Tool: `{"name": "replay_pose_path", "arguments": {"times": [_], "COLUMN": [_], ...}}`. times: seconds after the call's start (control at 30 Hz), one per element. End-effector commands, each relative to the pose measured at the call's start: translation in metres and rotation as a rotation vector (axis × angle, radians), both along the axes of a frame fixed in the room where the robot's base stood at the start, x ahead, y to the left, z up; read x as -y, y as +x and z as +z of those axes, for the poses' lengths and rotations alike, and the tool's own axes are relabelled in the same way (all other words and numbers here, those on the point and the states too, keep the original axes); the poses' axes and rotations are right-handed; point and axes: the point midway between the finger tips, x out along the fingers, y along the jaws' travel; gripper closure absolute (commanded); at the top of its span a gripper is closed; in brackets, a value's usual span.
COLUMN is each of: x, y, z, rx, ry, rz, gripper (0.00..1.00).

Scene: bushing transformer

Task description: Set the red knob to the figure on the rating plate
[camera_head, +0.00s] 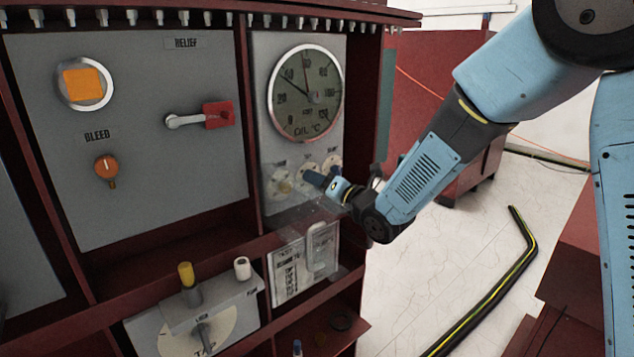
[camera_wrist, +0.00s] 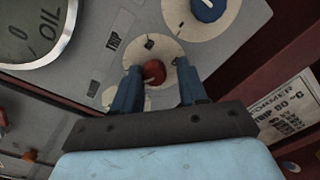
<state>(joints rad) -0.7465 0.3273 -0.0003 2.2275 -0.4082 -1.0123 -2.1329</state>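The red knob (camera_wrist: 153,72) sits on a cream dial (camera_wrist: 165,48) marked TRIP on the grey panel. In the wrist view my gripper (camera_wrist: 160,68) has its two blue fingers apart, with the red knob showing between the tips. I cannot tell whether either finger touches it. The knob's exact setting is too small to read. In the head view my gripper (camera_head: 322,182) is at the dial row below the oil gauge and hides much of it. The rating plate (camera_wrist: 288,106) shows at the right of the wrist view; a line seems to read TRIP 90 °C.
A blue knob (camera_wrist: 208,8) on another dial is close beside the red one. The round oil temperature gauge (camera_head: 305,92) is above. A clear cover with a handle (camera_head: 318,245) hangs over the papers below.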

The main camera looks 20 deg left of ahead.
Motion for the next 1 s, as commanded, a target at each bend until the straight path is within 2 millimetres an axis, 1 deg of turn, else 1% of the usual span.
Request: {"name": "replay_pose_path", "arguments": {"times": [0.03,0.1,0.33,0.47,0.57,1.0], "x": [0.0,-0.001,-0.001,0.005,0.017,0.092], "y": [0.0,0.0,-0.001,-0.003,-0.009,-0.047], "z": [0.001,0.002,0.003,0.004,0.004,0.003], "rx": [0.001,0.003,0.004,0.004,0.005,0.004], "ry": [0.002,0.003,0.006,0.006,0.007,0.005], "rz": [0.001,0.001,0.002,0.002,0.001,-0.001], "gripper": [0.53,0.47,0.47,0.47,0.47,0.47]}}
